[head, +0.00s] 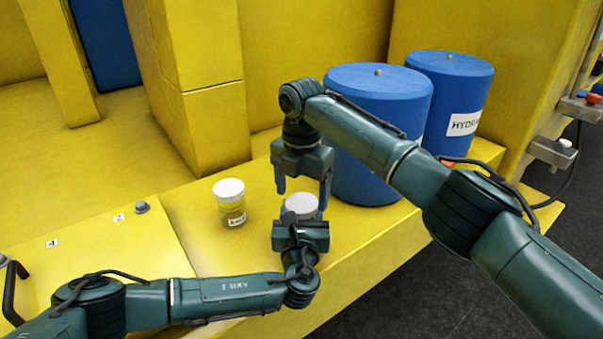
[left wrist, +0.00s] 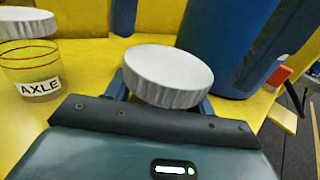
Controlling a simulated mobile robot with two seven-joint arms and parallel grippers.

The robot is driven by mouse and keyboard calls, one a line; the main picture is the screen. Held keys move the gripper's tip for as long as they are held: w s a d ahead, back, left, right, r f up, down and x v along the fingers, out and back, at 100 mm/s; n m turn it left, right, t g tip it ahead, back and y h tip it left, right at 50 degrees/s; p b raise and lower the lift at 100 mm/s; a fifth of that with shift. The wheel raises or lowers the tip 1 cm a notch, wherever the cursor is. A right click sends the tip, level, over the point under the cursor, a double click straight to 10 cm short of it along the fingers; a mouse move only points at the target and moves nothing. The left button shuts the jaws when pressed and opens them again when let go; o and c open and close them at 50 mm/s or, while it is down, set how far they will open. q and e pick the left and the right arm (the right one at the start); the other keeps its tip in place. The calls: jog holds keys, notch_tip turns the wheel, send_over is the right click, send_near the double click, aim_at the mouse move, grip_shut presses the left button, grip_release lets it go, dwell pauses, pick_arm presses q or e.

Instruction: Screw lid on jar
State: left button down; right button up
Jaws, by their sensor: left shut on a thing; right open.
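A white ribbed lid (head: 300,204) sits between the fingers of my left gripper (head: 302,218). In the left wrist view the lid (left wrist: 168,75) is close up and looks slightly tilted. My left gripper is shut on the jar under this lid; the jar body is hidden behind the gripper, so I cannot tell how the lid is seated. My right gripper (head: 303,188) is open, pointing down above the lid, one finger on each side. In the left wrist view its blue fingers show behind and above the lid, apart from it.
A second jar (head: 233,217) with a white lid, labelled AXLE (left wrist: 38,87), stands on the yellow ledge to the left. Two blue drums (head: 378,125) (head: 456,90) stand close behind the right gripper. The ledge's front edge drops to a dark floor (head: 400,290).

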jog(key=shift+f, duration=0.95)
jog(key=c, duration=0.9)
jog(key=o, duration=1)
jog(key=shift+r, duration=0.1)
jog(key=shift+r, duration=2.2)
